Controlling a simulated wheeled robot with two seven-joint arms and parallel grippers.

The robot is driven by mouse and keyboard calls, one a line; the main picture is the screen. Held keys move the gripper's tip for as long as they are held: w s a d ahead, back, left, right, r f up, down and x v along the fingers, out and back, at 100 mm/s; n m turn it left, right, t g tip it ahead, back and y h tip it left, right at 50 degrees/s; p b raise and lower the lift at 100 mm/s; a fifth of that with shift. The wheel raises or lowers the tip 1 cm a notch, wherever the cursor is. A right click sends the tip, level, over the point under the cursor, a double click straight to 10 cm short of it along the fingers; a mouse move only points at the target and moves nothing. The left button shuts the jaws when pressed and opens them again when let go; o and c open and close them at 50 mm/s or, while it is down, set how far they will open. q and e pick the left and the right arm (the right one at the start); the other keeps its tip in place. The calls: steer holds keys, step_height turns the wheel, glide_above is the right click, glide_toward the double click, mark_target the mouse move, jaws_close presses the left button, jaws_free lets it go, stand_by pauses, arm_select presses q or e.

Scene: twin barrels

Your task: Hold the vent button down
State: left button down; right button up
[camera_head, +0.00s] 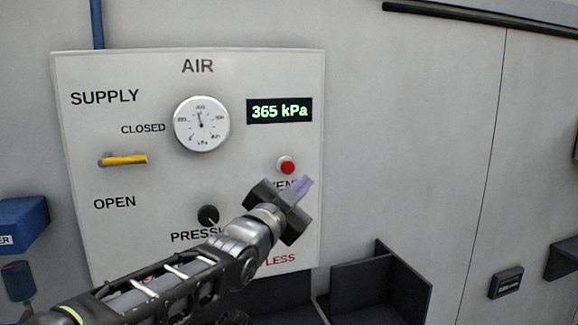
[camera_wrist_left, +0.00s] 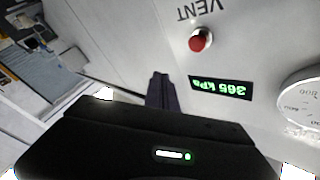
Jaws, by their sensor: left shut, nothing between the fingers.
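The vent button (camera_head: 287,167) is a small red dome in a pale collar, low on the right of the white AIR panel (camera_head: 100,75). It also shows in the left wrist view (camera_wrist_left: 198,42), beside the word VENT. My left gripper (camera_head: 304,186) is shut and empty. In the head view its fingertips are just below and right of the button and cover part of the VENT label. In the left wrist view the shut fingers (camera_wrist_left: 161,80) are apart from the button. The green display (camera_head: 279,111) reads 365 kPa. My right gripper is not in view.
The panel also carries a round gauge (camera_head: 201,124), a yellow supply lever (camera_head: 124,160) lying sideways by CLOSED, and a black knob (camera_head: 208,215), partly near my arm. A dark open bin (camera_head: 395,280) stands below right.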

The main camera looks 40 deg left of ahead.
mark_target(288, 173)
arm_select(q)
steer(key=w+a+p, duration=0.4)
steer(key=a, duration=0.2)
steer(key=shift+w, duration=0.15)
steer(key=shift+w+a, duration=0.1)
steer(key=shift+a, duration=0.1)
stand_by(1.9)
steer(key=shift+w+a, duration=0.15)
steer(key=shift+a, duration=0.05)
steer(key=shift+w+a, duration=0.25)
steer(key=shift+a, duration=0.2)
stand_by(1.6)
steer(key=shift+s+d+b, duration=0.5)
steer(key=shift+d+b, duration=0.25)
steer(key=shift+b, duration=0.25)
